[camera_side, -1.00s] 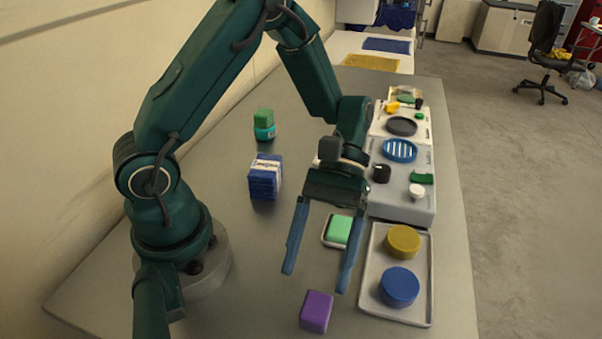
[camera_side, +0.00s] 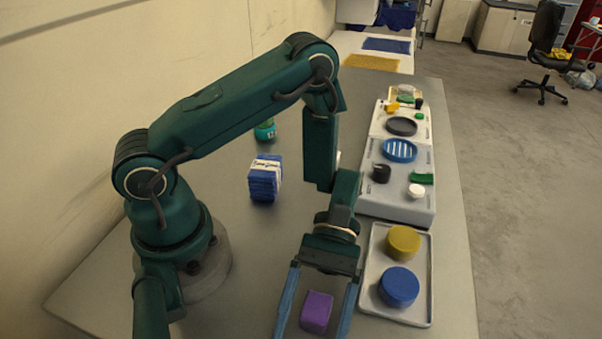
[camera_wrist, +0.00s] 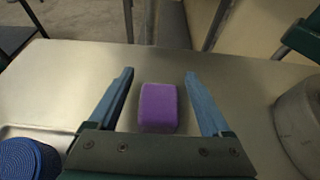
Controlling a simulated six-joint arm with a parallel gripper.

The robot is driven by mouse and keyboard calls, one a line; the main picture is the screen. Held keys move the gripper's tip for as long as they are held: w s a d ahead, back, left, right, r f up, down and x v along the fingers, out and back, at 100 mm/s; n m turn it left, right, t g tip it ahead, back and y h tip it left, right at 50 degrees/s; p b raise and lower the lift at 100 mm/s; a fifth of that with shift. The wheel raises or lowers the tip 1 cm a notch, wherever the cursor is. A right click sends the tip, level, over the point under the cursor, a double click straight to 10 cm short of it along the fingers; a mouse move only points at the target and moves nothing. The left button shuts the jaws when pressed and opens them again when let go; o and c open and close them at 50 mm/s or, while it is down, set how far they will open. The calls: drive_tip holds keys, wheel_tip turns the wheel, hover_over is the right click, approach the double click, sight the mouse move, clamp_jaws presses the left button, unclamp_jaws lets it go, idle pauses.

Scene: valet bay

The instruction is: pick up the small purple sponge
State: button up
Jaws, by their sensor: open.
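The small purple sponge (camera_side: 316,311) lies on the grey table near its front edge. My gripper (camera_side: 312,334) is open, with its two blue fingers on either side of the sponge in the side view. In the wrist view the sponge (camera_wrist: 158,106) sits between the open fingers of my gripper (camera_wrist: 160,76), with a gap on each side. I cannot tell how high the fingertips are above the table.
A tray (camera_side: 427,290) with a yellow round pad (camera_side: 403,243) and a blue one (camera_side: 398,287) stands close on the right. A blue stack (camera_side: 265,180) stands further back. A grey unit (camera_side: 400,204) with several items is at the back right.

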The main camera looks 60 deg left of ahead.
clamp_jaws()
drive_tip(key=shift+r, duration=0.15)
